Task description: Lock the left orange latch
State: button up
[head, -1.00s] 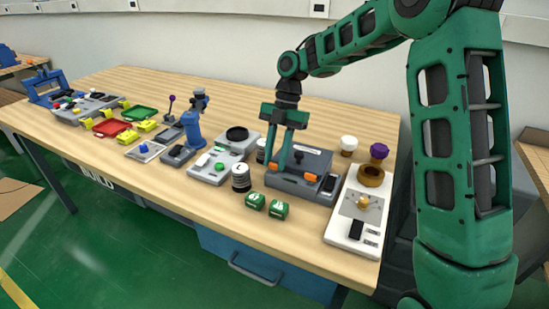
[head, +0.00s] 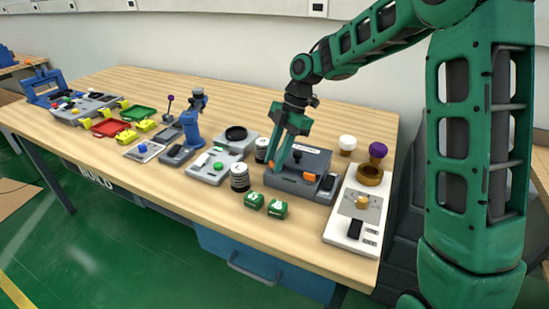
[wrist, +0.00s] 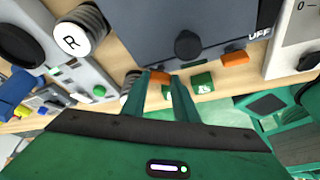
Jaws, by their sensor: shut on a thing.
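The grey case (head: 314,166) sits on the table with a dark knob on its lid. It fills the top of the wrist view (wrist: 150,25). The left orange latch (wrist: 158,76) is on its front edge, between my fingertips and partly hidden by them. The right orange latch (head: 309,177) is farther right along that edge and also shows in the wrist view (wrist: 235,58). My gripper (head: 274,168) reaches down at a tilt to the case's front left and is shut on the left latch. Whether the latch is locked cannot be told.

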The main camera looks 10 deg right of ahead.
jog(key=shift+w+r, duration=0.1)
jog(key=shift+w, duration=0.05)
jog(key=o, duration=1.1)
jog(key=shift+c, duration=0.2)
jog(key=v, duration=1)
jog(key=shift+r, duration=0.3)
